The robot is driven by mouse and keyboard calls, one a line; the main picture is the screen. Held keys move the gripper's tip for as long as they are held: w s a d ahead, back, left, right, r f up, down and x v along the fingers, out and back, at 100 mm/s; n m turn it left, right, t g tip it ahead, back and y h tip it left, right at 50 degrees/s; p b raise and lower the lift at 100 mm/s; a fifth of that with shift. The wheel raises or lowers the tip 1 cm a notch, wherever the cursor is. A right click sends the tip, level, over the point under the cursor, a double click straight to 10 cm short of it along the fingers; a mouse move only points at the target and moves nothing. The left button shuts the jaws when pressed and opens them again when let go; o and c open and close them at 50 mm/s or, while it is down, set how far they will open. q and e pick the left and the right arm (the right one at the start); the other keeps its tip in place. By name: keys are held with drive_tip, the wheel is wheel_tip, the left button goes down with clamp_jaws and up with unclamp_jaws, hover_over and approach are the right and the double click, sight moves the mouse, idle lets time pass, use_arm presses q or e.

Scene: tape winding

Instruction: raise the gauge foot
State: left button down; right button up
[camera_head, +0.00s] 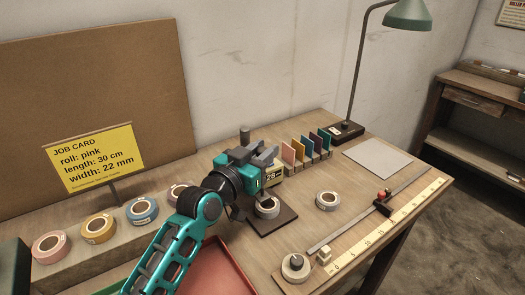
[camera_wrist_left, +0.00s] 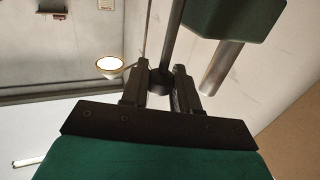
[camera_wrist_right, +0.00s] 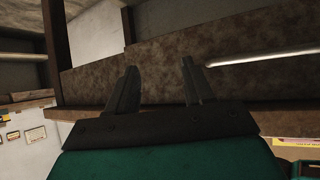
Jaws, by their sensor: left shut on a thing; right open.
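The gauge (camera_head: 273,181), with a small number display, stands over a dark base plate (camera_head: 272,223), partly hidden behind my left arm. A white tape roll (camera_head: 267,208) lies on the plate under the gauge. My left gripper (camera_head: 268,156) is at the top of the gauge. In the left wrist view, its fingers (camera_wrist_left: 160,82) are shut on the round end of a dark lever (camera_wrist_left: 172,45), beside the green gauge body (camera_wrist_left: 237,15) and grey post (camera_wrist_left: 221,68). The gauge foot is not clearly visible. My right gripper (camera_wrist_right: 158,85) is open and empty in the right wrist view.
Another white roll (camera_head: 328,200) lies right of the gauge. Coloured cards (camera_head: 304,150) stand in a rack behind. A ruler (camera_head: 400,217) with a red-knobbed slider runs along the right edge. Pink (camera_head: 51,246), yellow and blue rolls sit left, below the job card (camera_head: 96,157). A red tray (camera_head: 212,272) is in front.

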use_arm(q)
drive_tip(key=shift+r, duration=0.15)
wheel_tip(320, 180, up, 3)
drive_tip(key=p, duration=0.3)
drive_tip(key=shift+r, duration=0.1)
drive_tip(key=shift+w, duration=0.1)
drive_tip(key=shift+r, duration=0.1)
drive_tip(key=c, duration=0.9)
unclamp_jaws()
drive_tip(key=shift+c, duration=0.2)
drive_tip(key=shift+f, duration=0.2)
drive_tip(key=shift+s+a, duration=0.15)
drive_tip(key=shift+s, duration=0.15)
drive_tip(key=v, duration=1.2)
drive_tip(key=shift+s, duration=0.15)
